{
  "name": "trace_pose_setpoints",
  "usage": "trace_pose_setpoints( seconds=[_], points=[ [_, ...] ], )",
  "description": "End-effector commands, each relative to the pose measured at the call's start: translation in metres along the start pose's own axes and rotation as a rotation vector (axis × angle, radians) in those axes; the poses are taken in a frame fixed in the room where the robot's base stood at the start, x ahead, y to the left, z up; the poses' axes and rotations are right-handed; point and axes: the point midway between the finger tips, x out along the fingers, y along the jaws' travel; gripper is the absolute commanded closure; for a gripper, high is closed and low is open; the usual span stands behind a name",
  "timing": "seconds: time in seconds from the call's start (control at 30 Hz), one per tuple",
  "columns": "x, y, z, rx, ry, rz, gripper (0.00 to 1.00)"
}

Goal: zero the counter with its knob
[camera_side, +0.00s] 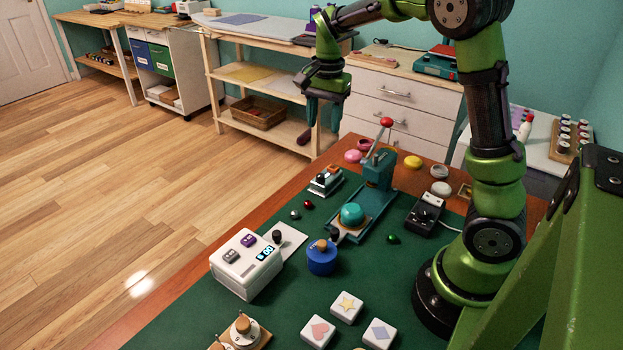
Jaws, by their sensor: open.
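The counter appears to be the white box (244,267) on the left part of the green mat. Its top has a small lit display (265,253), whose digits are too small to read surely, and two small grey and purple parts. A black knob (277,237) stands at its right back corner, by a flat white plate. My gripper (321,137) hangs in the air, fingers pointing down, above and behind the counter in the picture, well apart from the knob. It is open, and I see nothing held between its fingers.
A blue pot (321,260) with a wooden top stands right of the counter. A teal press (376,185) with a red-tipped lever stands behind it. White picture blocks (347,307) lie in front. A black box (425,214) sits at right. Small beads lie between counter and press.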

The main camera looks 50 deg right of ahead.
Motion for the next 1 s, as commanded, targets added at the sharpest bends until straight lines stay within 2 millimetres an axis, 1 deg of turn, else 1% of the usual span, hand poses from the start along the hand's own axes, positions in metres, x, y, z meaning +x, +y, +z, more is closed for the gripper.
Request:
trace_pose_setpoints(
  seconds=[0.03,0.1,0.23,0.57,0.67,0.7,0.77,0.87,1.0],
  points=[
    [-0.008,-0.001,0.0,-0.001,0.001,-0.003,0.51],
    [-0.015,-0.001,0.0,0.0,0.001,-0.002,0.51],
    [-0.022,0.0,0.0,0.0,0.0,0.0,0.51],
    [-0.022,0.0,0.0,-0.003,0.0,0.0,0.51],
    [-0.019,-0.001,-0.003,-0.06,0.014,-0.009,0.51],
    [-0.011,0.001,0.002,-0.107,0.009,-0.009,0.51],
    [-0.009,0.005,0.013,-0.189,-0.003,-0.035,0.51],
    [-0.013,0.015,0.041,-0.344,-0.019,-0.115,0.51],
    [-0.026,0.036,0.085,-0.56,-0.008,-0.25,0.51]
  ],
)
